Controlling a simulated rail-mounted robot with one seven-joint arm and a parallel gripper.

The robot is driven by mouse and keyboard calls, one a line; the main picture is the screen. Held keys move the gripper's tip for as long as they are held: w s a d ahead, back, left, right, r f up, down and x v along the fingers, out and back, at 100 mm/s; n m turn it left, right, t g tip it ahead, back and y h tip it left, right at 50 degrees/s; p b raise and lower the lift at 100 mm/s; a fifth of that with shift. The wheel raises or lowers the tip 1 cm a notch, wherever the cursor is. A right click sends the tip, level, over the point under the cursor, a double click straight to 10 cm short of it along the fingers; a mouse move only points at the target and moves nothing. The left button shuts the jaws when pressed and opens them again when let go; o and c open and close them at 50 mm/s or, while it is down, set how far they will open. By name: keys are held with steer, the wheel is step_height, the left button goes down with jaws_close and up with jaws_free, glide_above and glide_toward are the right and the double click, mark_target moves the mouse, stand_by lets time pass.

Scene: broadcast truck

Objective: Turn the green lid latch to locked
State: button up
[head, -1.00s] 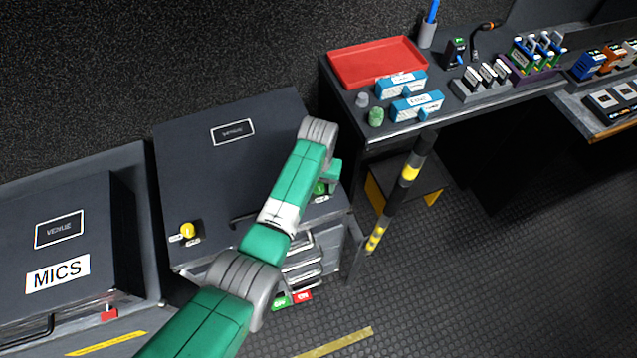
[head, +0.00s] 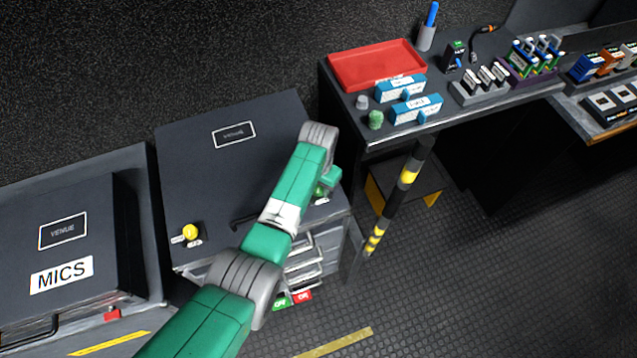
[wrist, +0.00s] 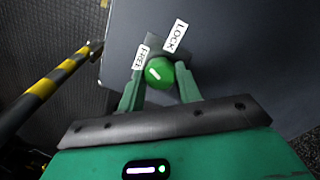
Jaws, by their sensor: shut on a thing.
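The green lid latch (wrist: 160,73) is a round knob with a white mark on its face, at the front right corner of the dark case lid (head: 235,150). In the wrist view, a FREE label (wrist: 141,57) is at its upper left and a LOCK label (wrist: 175,36) is above it to the right. The white mark slants, its upper end towards the left; I cannot tell exactly which label it points to. My gripper (wrist: 159,88) is shut on the knob, one finger on each side. In the head view my arm mostly hides the latch.
A yellow knob (head: 190,231) is on the lid's left side. A striped yellow and black post (head: 408,178) stands close to the right of my gripper. A bench with a red tray (head: 377,64) and blue blocks is behind the post. A MICS case (head: 62,235) stands at the left.

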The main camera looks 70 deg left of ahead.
mark_target(318, 188)
steer(key=m+p, duration=0.1)
steer(key=m, duration=1.1)
steer(key=shift+m+p, duration=0.3)
steer(key=shift+p, duration=0.05)
stand_by(0.4)
steer(key=o, duration=1)
steer(key=shift+r, duration=0.1)
step_height(318, 188, up, 8)
steer(key=shift+f+p, duration=0.15)
steer(key=shift+p, duration=1)
